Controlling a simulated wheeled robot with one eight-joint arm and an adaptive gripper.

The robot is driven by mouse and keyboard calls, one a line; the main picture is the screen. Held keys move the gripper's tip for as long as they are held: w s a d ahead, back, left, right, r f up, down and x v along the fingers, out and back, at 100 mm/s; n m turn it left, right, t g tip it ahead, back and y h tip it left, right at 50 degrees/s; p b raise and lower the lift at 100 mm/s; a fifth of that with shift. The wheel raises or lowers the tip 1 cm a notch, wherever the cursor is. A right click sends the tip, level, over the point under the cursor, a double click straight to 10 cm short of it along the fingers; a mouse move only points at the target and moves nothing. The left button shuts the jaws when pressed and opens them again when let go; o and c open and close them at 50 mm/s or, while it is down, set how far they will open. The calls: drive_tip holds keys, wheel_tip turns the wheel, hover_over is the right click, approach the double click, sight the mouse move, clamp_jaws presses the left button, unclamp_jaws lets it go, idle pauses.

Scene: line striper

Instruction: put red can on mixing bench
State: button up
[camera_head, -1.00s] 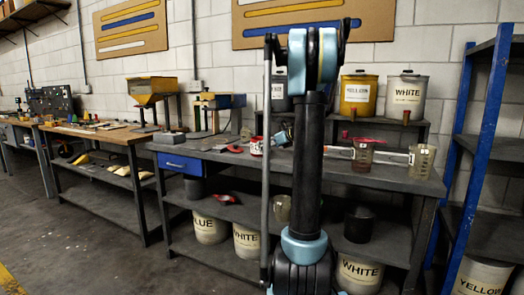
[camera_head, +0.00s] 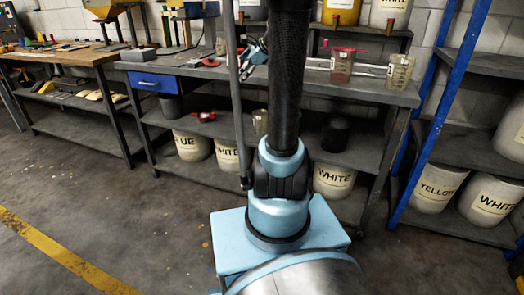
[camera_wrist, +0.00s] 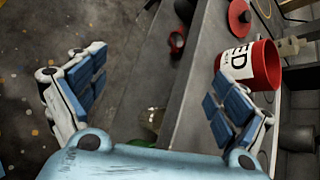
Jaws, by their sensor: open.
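In the wrist view, the red can (camera_wrist: 262,66) has a white label reading "ED" at its visible edge. It stands on a grey top beside my right-hand finger, outside the gap between the fingers. My gripper (camera_wrist: 157,75) is open with nothing between its fingers. In the head view, my gripper (camera_head: 253,55) is partly hidden behind my arm, over the grey bench (camera_head: 385,94) with the blue drawer. I cannot make out the can in the head view; my arm covers that part of the bench.
A reddish beaker (camera_head: 341,66) and a clear beaker (camera_head: 399,72) stand at the bench's right. A red lid (camera_wrist: 239,17) lies near the can. A blue-posted rack (camera_head: 440,100) is at the right. Paint buckets fill the lower shelf. The floor in front is clear.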

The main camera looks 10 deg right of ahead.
drive_tip(key=s+a+f+n+g+h, duration=0.15)
drive_tip(key=s+f+n, duration=0.35)
drive_tip(key=s, duration=0.5)
drive_tip(key=s+a+f+n+g+h, duration=0.15)
drive_tip(key=s+f+n, duration=0.35)
drive_tip(key=s, duration=0.5)
drive_tip(key=s+d+f+n+g+h, duration=0.1)
drive_tip(key=s+f+n, duration=0.3)
drive_tip(key=s, duration=0.3)
drive_tip(key=s+d+f+n+g+h, duration=0.1)
drive_tip(key=s+d+f+n+h, duration=0.1)
drive_tip(key=s+f+n, duration=0.3)
drive_tip(key=s+n, duration=0.2)
drive_tip(key=s, duration=0.1)
drive_tip(key=shift+s, duration=0.15)
drive_tip(key=shift+w+f, duration=0.25)
drive_tip(key=shift+w, duration=0.2)
